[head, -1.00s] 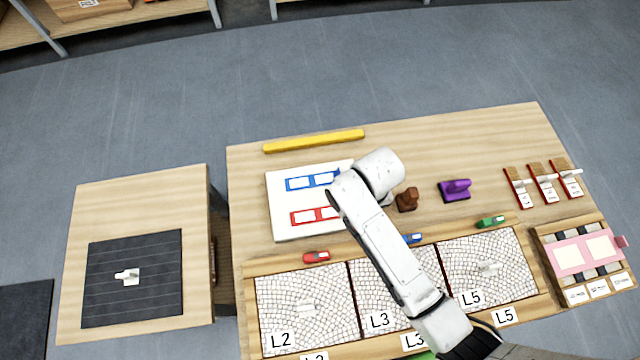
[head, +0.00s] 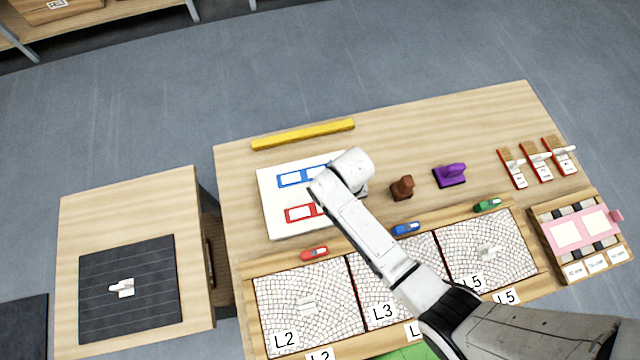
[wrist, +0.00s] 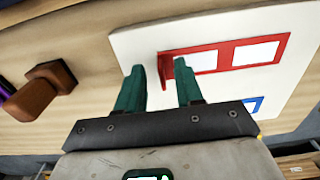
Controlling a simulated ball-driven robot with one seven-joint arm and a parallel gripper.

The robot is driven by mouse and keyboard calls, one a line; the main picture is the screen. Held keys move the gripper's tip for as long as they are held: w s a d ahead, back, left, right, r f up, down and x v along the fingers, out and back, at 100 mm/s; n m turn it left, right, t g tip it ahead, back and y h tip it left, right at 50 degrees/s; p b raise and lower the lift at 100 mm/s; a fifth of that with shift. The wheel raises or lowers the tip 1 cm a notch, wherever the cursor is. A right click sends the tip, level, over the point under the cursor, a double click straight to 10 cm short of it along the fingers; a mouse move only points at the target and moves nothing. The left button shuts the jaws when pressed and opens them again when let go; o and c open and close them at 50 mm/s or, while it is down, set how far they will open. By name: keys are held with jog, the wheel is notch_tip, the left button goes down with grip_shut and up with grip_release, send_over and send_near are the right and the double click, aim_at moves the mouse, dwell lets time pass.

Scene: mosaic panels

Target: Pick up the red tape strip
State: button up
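The red tape strip (head: 302,213) is a red band with white windows on a white board (head: 283,232); my arm covers its right part in the head view. In the wrist view the red strip (wrist: 210,49) runs right from a raised red end tab. My gripper (wrist: 161,80) has two teal fingers, apart, one on each side of that tab in the picture. I see no contact with it, and the height gap is hard to judge. My gripper's fingers are hidden in the head view.
A blue strip (head: 290,180) lies behind the red one. A brown stamp (head: 402,188) and a purple one (head: 449,175) stand right of the board. A yellow bar (head: 303,134) lies behind. Mosaic panels (head: 300,285) and small red, blue and green pieces are in front.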

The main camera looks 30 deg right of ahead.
jog(key=shift+f, duration=0.9)
grip_shut()
